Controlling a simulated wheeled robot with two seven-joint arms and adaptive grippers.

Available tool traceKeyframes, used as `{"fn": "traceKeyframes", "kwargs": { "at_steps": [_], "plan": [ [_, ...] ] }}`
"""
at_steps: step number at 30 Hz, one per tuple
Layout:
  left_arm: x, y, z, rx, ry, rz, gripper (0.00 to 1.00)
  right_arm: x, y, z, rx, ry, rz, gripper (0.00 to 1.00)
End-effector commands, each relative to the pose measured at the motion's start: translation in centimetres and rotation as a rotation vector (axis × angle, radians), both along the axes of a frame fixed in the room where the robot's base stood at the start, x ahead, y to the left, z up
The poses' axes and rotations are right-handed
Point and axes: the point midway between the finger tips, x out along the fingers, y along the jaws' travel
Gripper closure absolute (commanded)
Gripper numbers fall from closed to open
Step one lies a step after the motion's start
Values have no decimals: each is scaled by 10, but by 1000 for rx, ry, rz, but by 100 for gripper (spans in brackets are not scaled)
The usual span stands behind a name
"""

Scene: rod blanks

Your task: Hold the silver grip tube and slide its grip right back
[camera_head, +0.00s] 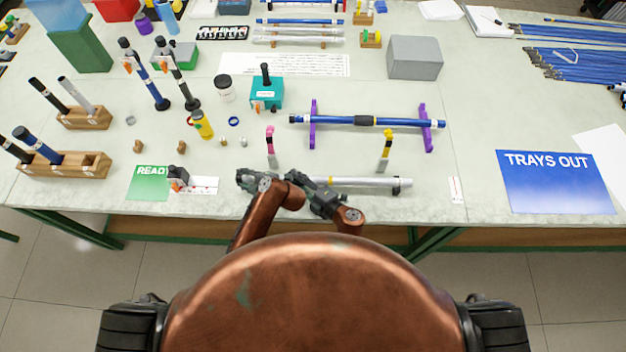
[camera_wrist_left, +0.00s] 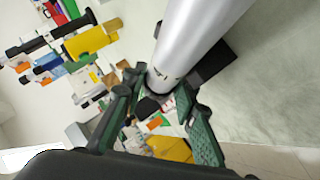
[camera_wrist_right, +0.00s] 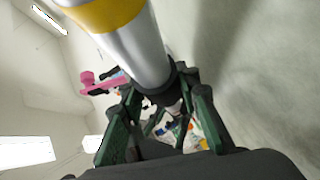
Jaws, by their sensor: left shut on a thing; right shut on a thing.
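The silver grip tube (camera_head: 365,182) lies level along the front of the table, in front of the pink-topped post (camera_head: 271,148) and the yellow-topped post (camera_head: 386,150). My left gripper (camera_head: 252,181) is shut on the tube; the left wrist view shows the bare silver tube (camera_wrist_left: 195,40) running into the fingers (camera_wrist_left: 155,110). My right gripper (camera_head: 322,203) is shut at a dark grip (camera_wrist_right: 172,88) on the tube, as the right wrist view shows. A yellow band (camera_wrist_right: 103,14) circles the tube there. My arms hide the tube's left part in the head view.
A blue rod (camera_head: 390,121) rests on purple supports behind. A green READY card (camera_head: 148,183) and a small black-topped fixture (camera_head: 178,176) lie left. Wooden racks (camera_head: 65,165) stand far left. A blue TRAYS OUT sheet (camera_head: 557,190) lies right. The table's front edge is close.

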Motion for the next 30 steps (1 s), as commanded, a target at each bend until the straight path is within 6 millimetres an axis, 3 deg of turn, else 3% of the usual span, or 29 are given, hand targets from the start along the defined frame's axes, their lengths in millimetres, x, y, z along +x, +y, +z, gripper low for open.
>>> {"fn": "traceKeyframes", "kwargs": {
  "at_steps": [3, 12, 13, 16, 25, 30],
  "plan": [
    [0, 0, 0, -1, 1, 0, 100, 0, 12, -1, -2, 2, 0, 100],
    [0, -1, 0, -1, 1, 0, 100, 0, 13, -2, -4, 2, 0, 100],
    [0, -1, 0, -1, 1, 0, 100, 0, 13, -2, -4, 2, 0, 69],
    [0, -1, 0, -1, 1, 0, 100, 0, 13, -2, -3, 2, 0, 62],
    [0, -1, 0, -1, 1, 0, 100, -1, 12, 0, -2, 1, 0, 62],
    [0, 0, 0, -1, 1, 0, 100, -12, 0, 3, -4, -1, 0, 62]
  ]
}}
